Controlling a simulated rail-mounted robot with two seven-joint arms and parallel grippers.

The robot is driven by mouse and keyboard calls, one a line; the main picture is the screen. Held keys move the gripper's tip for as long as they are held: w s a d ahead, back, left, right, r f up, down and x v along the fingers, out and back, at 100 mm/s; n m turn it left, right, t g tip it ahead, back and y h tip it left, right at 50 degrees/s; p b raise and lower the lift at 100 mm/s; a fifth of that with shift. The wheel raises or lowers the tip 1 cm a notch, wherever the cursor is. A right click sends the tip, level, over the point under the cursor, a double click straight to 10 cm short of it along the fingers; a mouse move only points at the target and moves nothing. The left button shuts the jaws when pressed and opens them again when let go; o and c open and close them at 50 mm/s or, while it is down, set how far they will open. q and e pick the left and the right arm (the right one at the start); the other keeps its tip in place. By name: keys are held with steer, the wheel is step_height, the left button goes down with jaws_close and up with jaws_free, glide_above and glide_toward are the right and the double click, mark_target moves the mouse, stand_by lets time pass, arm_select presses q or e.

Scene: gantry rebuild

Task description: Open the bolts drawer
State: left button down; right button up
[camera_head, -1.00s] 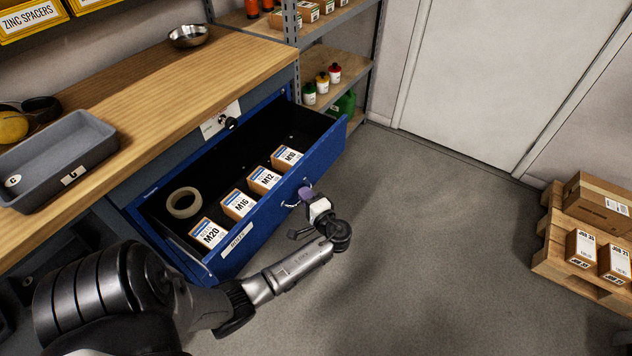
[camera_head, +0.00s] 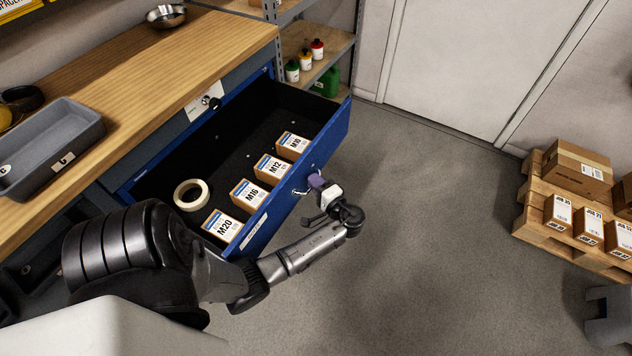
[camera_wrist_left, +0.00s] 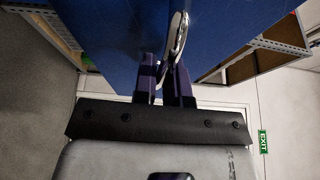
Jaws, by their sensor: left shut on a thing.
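The blue bolts drawer (camera_head: 330,140) is pulled well out of the workbench in the head view. In it lie bolt boxes labelled M20 (camera_head: 222,226), M16 (camera_head: 247,194), M12 (camera_head: 271,168) and M10 (camera_head: 292,145), and a roll of tape (camera_head: 190,195). My left gripper (camera_head: 313,184) is at the drawer front, shut on the metal drawer handle (camera_head: 299,192). In the left wrist view the purple fingers (camera_wrist_left: 165,85) close around the silver handle (camera_wrist_left: 179,38), below the blue drawer front (camera_wrist_left: 105,30). My right gripper is not in view.
The wooden worktop (camera_head: 150,85) holds a grey bin (camera_head: 50,150) and a metal bowl (camera_head: 166,15). Shelves (camera_head: 318,75) with bottles stand behind the drawer. A pallet (camera_head: 560,237) with cartons is at the right. The floor (camera_head: 420,220) in front of the drawer is clear.

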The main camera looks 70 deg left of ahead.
arm_select(q)
steer(key=c, duration=1.2)
jaws_free()
steer(key=shift+p+v, duration=1.05)
steer(key=shift+v, duration=5.85)
